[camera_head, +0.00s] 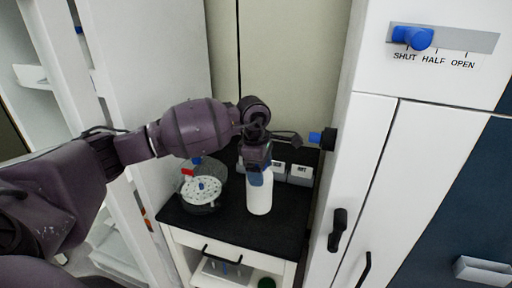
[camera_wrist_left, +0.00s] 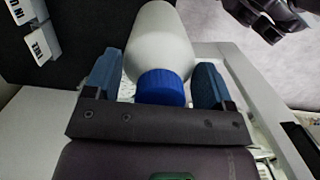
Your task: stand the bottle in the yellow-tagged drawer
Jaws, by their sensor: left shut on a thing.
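The bottle (camera_head: 260,198) is white with a blue cap (camera_wrist_left: 163,87). My left gripper (camera_head: 260,172) is shut on the bottle at its neck, from above; its blue fingers show on both sides of the cap in the left wrist view (camera_wrist_left: 160,90). The bottle looks upright over the black worktop; I cannot tell if its base touches it. A white drawer front with a dark handle (camera_head: 219,254) is below the worktop, with an open space holding small items under it. No yellow tag can be made out.
A round white perforated plate (camera_head: 201,190) is on the worktop left of the bottle. Small labelled boxes (camera_head: 300,174) stand behind it. A white cabinet with dark handles (camera_head: 337,230) is close on the right. A blue slider (camera_head: 413,37) sits near SHUT.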

